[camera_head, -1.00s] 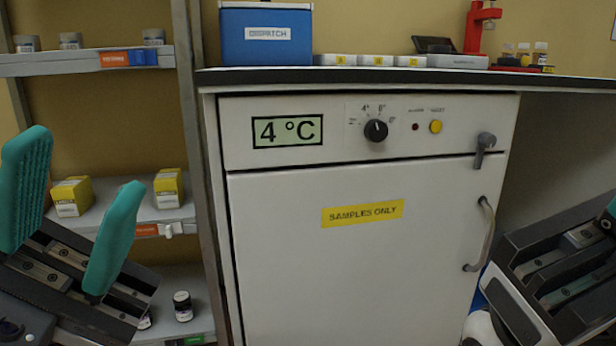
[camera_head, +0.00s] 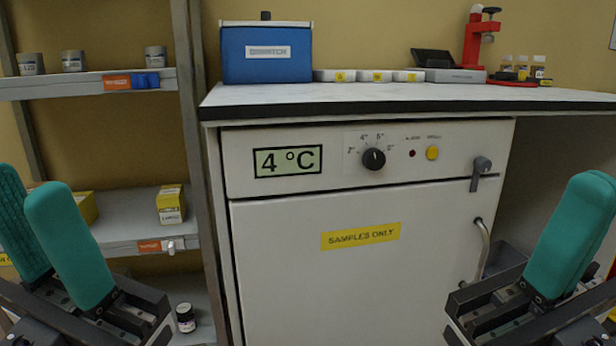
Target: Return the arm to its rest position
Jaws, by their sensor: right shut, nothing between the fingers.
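My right gripper (camera_head: 588,190) stands at the right edge, in front of the open space beside the fridge. Its teal fingers are shut together, with nothing held. My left gripper (camera_head: 28,190) is at the left edge, in front of the shelves. Its two teal fingers stand apart and point up, and nothing shows between them. The white fridge (camera_head: 310,285), with its 4 °C display and yellow SAMPLES ONLY label, stands between the grippers with its door shut. Neither gripper touches it.
The counter (camera_head: 300,95) carries a blue DISPATCH box (camera_head: 266,65), several white trays, a red stand (camera_head: 474,40) and small bottles. Shelves (camera_head: 75,86) with jars and yellow boxes (camera_head: 170,204) stand at left. The space before the fridge door is clear.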

